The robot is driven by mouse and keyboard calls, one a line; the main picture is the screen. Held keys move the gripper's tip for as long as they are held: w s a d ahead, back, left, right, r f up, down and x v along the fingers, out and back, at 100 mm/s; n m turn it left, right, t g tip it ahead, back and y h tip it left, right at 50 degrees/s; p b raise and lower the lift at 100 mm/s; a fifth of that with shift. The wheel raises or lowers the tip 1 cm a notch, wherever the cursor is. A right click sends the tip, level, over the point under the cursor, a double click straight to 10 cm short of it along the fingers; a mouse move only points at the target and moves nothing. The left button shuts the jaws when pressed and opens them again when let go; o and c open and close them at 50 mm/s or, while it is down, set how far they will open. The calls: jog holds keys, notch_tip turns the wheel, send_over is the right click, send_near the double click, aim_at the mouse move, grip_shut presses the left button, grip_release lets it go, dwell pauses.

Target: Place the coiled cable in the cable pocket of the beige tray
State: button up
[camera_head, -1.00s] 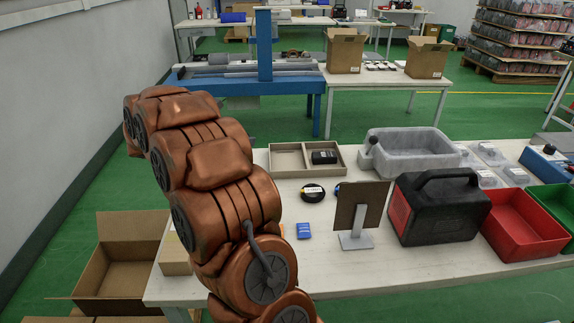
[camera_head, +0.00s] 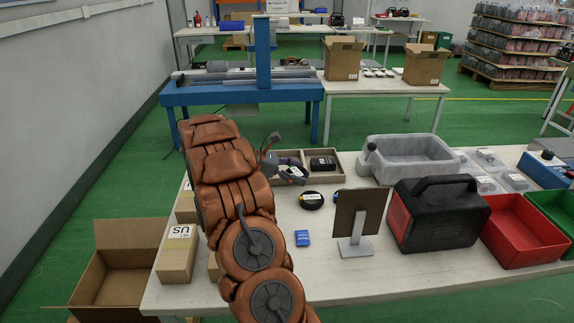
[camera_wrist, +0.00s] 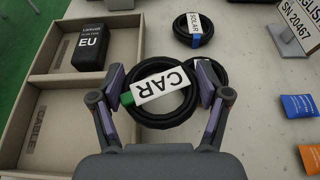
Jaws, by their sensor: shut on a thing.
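My gripper (camera_wrist: 165,98) is shut on a black coiled cable (camera_wrist: 164,120) with a white CAR label and a green band. In the head view the cable (camera_head: 290,172) shows partly, near the front wall of the beige tray's left compartment. The beige tray (camera_wrist: 62,82) has two compartments. The one marked CABLE (camera_wrist: 40,130) looks empty in the wrist view; the other holds a black EU box (camera_wrist: 90,45). In the wrist view the held coil is just right of the tray wall and overlaps its edge; its height is unclear.
A second coil (camera_wrist: 193,30), labelled SOLAR with a blue band, lies on the table (camera_head: 400,275). A plate on a stand (camera_head: 356,215), a blue packet (camera_head: 302,238) and an orange packet (camera_wrist: 311,157) are nearby. A grey tub (camera_head: 415,158) stands right of the tray.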

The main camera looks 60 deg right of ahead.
jog(key=shift+w+d+f+p, duration=0.15)
jog(key=shift+w+d+p, duration=0.15)
jog(key=shift+w+d, duration=1.1)
jog(key=shift+w+d+f+p, duration=0.2)
jog(key=shift+w+d+p, duration=0.15)
jog(key=shift+w+d, duration=1.05)
jog(key=shift+w+d+f+p, duration=0.15)
jog(key=shift+w+d+p, duration=0.15)
jog(key=shift+w+d, duration=1.05)
jog(key=shift+w+a+f, duration=0.2)
jog(key=shift+f, duration=0.7)
jog(key=shift+w+a+f, duration=0.15)
jog(key=shift+f, duration=0.75)
jog(key=shift+f, duration=0.1)
jog(key=o, duration=1.2)
jog(key=shift+c, duration=0.2)
